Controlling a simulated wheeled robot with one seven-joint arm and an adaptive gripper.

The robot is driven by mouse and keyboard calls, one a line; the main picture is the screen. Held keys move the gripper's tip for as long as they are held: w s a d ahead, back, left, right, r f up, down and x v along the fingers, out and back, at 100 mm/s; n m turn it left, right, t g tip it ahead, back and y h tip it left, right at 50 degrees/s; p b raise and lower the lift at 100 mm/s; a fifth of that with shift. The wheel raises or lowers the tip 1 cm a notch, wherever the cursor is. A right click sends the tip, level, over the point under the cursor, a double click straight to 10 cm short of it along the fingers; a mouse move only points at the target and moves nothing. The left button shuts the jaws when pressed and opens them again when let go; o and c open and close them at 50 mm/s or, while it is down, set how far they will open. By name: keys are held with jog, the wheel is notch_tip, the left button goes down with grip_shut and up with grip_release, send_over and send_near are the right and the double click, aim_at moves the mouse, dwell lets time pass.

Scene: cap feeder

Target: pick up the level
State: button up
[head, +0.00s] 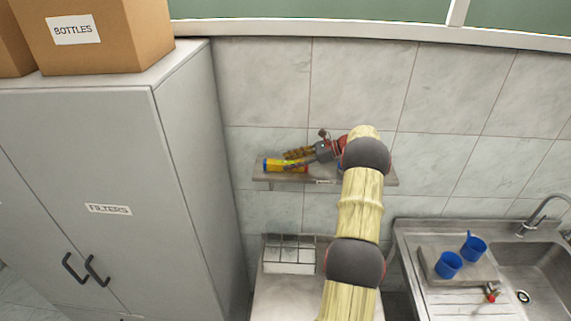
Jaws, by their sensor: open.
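A brownish ridged shape shows by the fingers, too small to make out. My arm hides the right part of the shelf.
A grey cabinet (120,180) marked FILTERS stands left of the shelf, with a BOTTLES box (110,45) on top. A divided white rack (289,267) sits below the shelf. At right are a sink (535,265) and two blue cups (448,264) on a board.

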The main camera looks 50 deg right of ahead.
jog(key=shift+x, duration=0.75)
jog(key=shift+r, duration=0.1)
jog(key=shift+c, duration=0.5)
grip_shut()
